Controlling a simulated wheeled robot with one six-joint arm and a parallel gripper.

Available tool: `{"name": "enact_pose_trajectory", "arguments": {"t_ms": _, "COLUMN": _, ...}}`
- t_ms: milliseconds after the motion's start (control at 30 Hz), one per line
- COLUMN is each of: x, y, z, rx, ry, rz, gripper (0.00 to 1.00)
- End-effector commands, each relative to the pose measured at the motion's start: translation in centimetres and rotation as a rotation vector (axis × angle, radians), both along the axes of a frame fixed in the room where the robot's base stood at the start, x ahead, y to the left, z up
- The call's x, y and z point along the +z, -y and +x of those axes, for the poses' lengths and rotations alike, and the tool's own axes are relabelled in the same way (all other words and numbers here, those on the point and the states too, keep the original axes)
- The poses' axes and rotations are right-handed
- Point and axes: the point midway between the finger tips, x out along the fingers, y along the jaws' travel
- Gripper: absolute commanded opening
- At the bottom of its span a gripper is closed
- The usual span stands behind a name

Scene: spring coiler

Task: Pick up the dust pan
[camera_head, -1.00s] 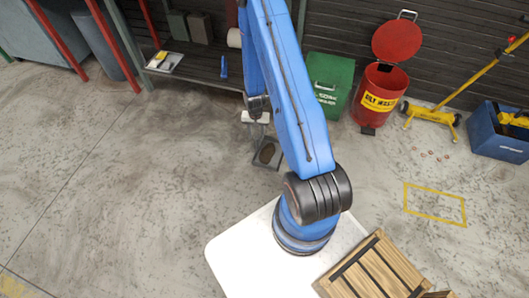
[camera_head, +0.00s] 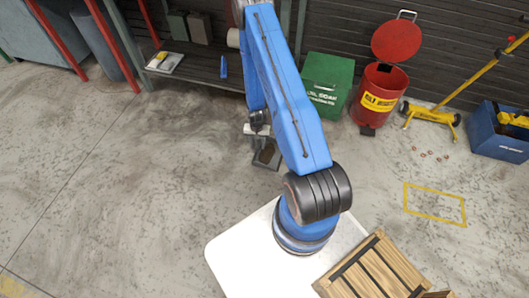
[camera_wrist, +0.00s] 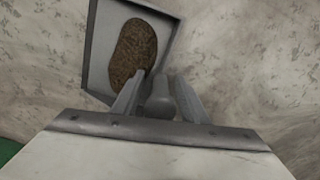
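The dust pan is a shallow grey tray on the concrete floor beside my base, seen in the head view (camera_head: 275,163). In the wrist view its grey rim (camera_wrist: 98,52) surrounds a brown clump (camera_wrist: 132,50). The dark rounded dust pan handle (camera_wrist: 160,98) points toward my wrist. My gripper (camera_wrist: 160,80) is open, with one finger on each side of the handle and small gaps showing. In the head view my gripper (camera_head: 256,132) hangs low at the dust pan's near end; the arm hides part of this area.
A green box (camera_head: 328,83), red bin (camera_head: 380,92) and yellow jack (camera_head: 430,115) stand along the back wall. A shelf (camera_head: 205,72) stands behind the arm. A wooden pallet (camera_head: 378,268) is at front right. Floor to the left is clear.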

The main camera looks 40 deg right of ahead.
Motion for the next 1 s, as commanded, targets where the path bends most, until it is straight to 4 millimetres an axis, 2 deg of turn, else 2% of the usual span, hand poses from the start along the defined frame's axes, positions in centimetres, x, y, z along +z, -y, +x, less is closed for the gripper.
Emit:
{"name": "enact_pose_trajectory", "arguments": {"t_ms": 133, "x": -1.7, "y": 0.0, "z": -0.1, "rx": 0.0, "ry": -0.003, "rz": 0.001, "gripper": 0.4}}
{"name": "enact_pose_trajectory", "arguments": {"t_ms": 400, "x": -2.0, "y": 0.0, "z": 0.0, "rx": 0.0, "ry": -0.002, "rz": 0.001, "gripper": 0.4}}
{"name": "enact_pose_trajectory", "arguments": {"t_ms": 467, "x": -2.0, "y": 0.0, "z": 0.0, "rx": 0.0, "ry": -0.002, "rz": 0.001, "gripper": 0.28}}
{"name": "enact_pose_trajectory", "arguments": {"t_ms": 567, "x": -2.0, "y": 0.0, "z": 0.0, "rx": 0.0, "ry": -0.002, "rz": 0.001, "gripper": 0.04}}
{"name": "enact_pose_trajectory", "arguments": {"t_ms": 600, "x": -2.0, "y": 0.0, "z": 0.0, "rx": 0.0, "ry": -0.002, "rz": 0.001, "gripper": 0.0}}
{"name": "enact_pose_trajectory", "arguments": {"t_ms": 867, "x": -1.9, "y": 0.0, "z": 0.0, "rx": 0.0, "ry": -0.002, "rz": 0.001, "gripper": 0.0}}
{"name": "enact_pose_trajectory", "arguments": {"t_ms": 1000, "x": -1.3, "y": 0.0, "z": 0.0, "rx": 0.0, "ry": -0.001, "rz": 0.0, "gripper": 0.0}}
